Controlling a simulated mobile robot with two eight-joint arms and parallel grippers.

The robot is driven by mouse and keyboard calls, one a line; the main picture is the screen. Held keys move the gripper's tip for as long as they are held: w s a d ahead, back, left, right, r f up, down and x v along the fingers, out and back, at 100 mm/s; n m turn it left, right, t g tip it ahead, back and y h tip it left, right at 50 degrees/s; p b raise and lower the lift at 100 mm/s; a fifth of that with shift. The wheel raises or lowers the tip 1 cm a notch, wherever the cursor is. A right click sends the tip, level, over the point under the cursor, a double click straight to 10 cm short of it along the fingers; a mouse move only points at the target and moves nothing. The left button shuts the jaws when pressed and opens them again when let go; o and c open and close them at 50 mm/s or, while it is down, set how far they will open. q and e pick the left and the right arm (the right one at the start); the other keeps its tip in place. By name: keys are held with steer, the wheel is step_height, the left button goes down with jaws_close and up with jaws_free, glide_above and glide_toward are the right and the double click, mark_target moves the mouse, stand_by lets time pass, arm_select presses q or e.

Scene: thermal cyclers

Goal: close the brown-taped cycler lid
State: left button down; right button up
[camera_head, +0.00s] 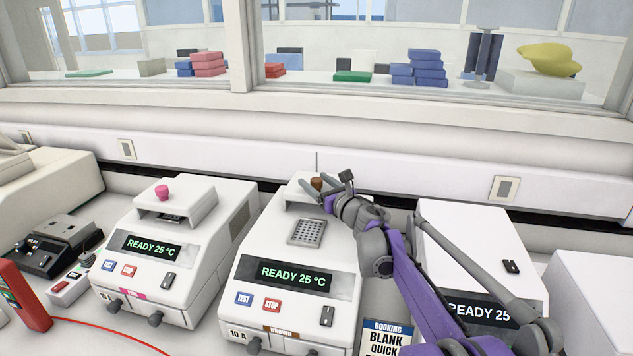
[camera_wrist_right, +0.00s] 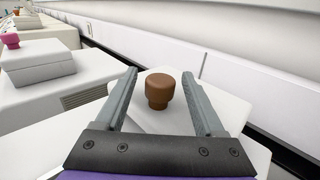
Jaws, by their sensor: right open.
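The brown-taped cycler (camera_head: 285,250) stands in the middle of the bench, with a brown label on its front and a screen reading READY 25 °C. Its lid (camera_head: 294,193) is raised at the back, and the well block (camera_head: 307,232) shows uncovered in front. A brown knob (camera_head: 317,183) sits on the lid. My right gripper (camera_head: 316,186) is at the knob, open. In the right wrist view the brown knob (camera_wrist_right: 160,88) stands between the two spread fingers (camera_wrist_right: 161,74), with a gap on each side. My left gripper is not in view.
A pink-taped cycler (camera_head: 165,250) with a pink knob (camera_head: 162,191) stands to the left. Another cycler (camera_head: 470,250) stands to the right, partly behind my right arm. A booking sign (camera_head: 385,338) is at the front. A wall and window ledge (camera_head: 400,105) run behind.

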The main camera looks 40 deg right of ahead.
jaws_close()
stand_by(0.4)
stand_by(1.0)
